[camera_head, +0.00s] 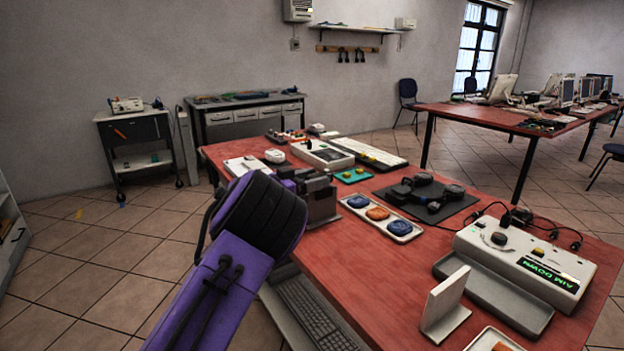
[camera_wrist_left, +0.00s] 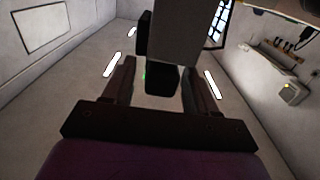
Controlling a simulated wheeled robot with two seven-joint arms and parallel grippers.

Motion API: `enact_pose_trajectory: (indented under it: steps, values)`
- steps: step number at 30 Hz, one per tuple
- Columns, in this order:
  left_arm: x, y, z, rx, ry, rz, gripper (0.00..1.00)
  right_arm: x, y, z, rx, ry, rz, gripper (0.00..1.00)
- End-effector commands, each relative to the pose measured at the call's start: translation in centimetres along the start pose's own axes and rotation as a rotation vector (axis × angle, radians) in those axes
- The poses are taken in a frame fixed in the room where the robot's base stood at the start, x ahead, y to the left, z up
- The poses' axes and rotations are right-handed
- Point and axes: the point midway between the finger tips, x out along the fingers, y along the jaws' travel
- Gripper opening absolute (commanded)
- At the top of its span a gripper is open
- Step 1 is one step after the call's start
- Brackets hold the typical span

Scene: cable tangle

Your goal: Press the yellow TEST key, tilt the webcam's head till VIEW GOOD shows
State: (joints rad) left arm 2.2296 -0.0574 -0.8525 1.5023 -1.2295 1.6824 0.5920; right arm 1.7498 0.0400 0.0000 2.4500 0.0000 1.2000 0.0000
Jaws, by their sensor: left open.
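The white test unit (camera_head: 525,262) stands at the right of the red table. Its green display (camera_head: 548,272) reads AIM DOWN. A small dark rounded part (camera_head: 499,239) sits on top of the unit; I cannot tell whether it belongs to the webcam. My left gripper (camera_head: 322,197) is over the table's left part, well apart from the unit. In the left wrist view its two fingers (camera_wrist_left: 160,90) are apart, pointing upward toward the ceiling. My right gripper is not in view.
A grey tray (camera_head: 490,302) lies before the unit, and a white upright plate (camera_head: 445,302) stands left of it. Dark cables (camera_head: 545,228) run behind the unit. A black mat (camera_head: 452,206) holds several dark pieces. A tray (camera_head: 362,222) holds blue and orange pieces.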

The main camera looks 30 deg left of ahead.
Motion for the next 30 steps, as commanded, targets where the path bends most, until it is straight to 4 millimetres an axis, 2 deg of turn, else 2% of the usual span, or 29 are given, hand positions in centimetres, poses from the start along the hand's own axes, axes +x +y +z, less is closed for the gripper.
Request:
enact_pose_trajectory:
  steps: [3,8,13,17,24,25,26,27,30]
  values:
    - [-0.07,-0.01,-0.02,0.000,0.000,-0.001,0.57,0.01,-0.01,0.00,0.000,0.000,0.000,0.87]
    - [-0.08,-0.01,-0.02,0.001,0.000,-0.001,0.06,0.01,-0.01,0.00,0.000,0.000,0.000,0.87]
    - [-0.08,0.07,0.06,0.041,0.001,-0.001,0.05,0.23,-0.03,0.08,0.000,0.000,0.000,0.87]
    - [-0.08,0.23,0.04,0.131,0.001,0.000,0.05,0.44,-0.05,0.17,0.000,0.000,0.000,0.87]
    - [-0.08,0.25,0.00,0.141,0.000,0.000,0.05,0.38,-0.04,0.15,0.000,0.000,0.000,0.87]
    - [-0.08,0.25,0.00,0.141,0.000,0.000,0.39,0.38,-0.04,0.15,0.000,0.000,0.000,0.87]
    - [-0.08,0.25,0.00,0.141,0.000,0.000,0.49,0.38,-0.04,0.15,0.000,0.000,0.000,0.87]
    - [-0.08,0.25,0.00,0.141,0.000,0.000,0.57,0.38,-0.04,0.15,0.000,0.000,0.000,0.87]
    - [-0.08,0.24,0.00,0.141,0.000,0.000,0.57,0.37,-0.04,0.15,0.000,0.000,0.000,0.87]
